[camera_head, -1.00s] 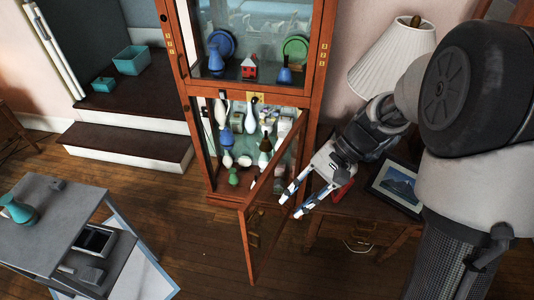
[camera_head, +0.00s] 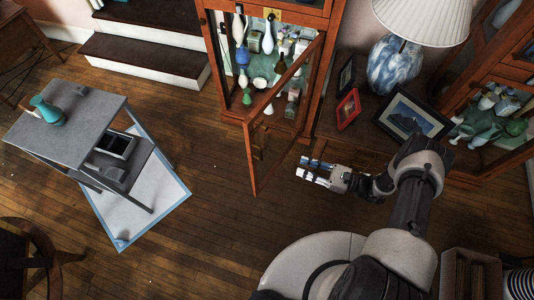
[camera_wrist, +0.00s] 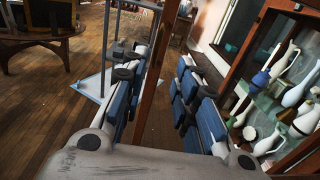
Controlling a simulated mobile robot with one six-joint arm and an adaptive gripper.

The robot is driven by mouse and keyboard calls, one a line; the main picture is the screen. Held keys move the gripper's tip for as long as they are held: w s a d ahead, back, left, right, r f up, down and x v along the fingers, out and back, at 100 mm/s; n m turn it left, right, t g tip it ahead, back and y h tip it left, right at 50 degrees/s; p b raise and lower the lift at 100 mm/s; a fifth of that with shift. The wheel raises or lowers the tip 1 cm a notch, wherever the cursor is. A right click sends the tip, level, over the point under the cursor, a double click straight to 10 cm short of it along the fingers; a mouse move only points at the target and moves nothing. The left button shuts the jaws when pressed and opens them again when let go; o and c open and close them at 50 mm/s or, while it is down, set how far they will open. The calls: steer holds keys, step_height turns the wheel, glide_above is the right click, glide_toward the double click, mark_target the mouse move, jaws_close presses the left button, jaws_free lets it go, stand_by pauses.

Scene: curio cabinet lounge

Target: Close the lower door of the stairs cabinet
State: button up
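The stairs cabinet (camera_head: 212,75) is a tall reddish-brown wooden case with glass panes. Its lower door (camera_head: 250,158), a wooden frame with glass, stands wide open, swung out toward the room from its right side. In the wrist view, the door's upright wooden edge (camera_wrist: 153,75) shows in the gap between my fingers. My gripper (camera_head: 314,170) is open and empty, to the right of the door and pointing left at it. In the head view, a visible gap separates the fingertips from the door. The open lower compartment shows vases and other curios.
A grey side table (camera_head: 75,125) with a teal jug (camera_head: 47,112) stands at left. Steps (camera_head: 145,60) are behind it. A low cabinet right of the door bears a lamp (camera_head: 395,65), a red frame (camera_head: 348,108) and a picture (camera_head: 412,115). The floor around the door is clear.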

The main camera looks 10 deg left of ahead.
steer(key=b, duration=0.2)
glide_toward(261, 160)
steer(key=a+r, duration=0.1)
steer(key=a, duration=0.2)
steer(key=w+a+r, duration=0.1)
steer(key=a, duration=0.2)
steer(key=w+a+r, duration=0.1)
steer(key=a+r, duration=0.1)
steer(key=a, duration=0.2)
steer(key=shift+r, duration=0.1)
steer(key=shift+c, duration=0.3)
jaws_close()
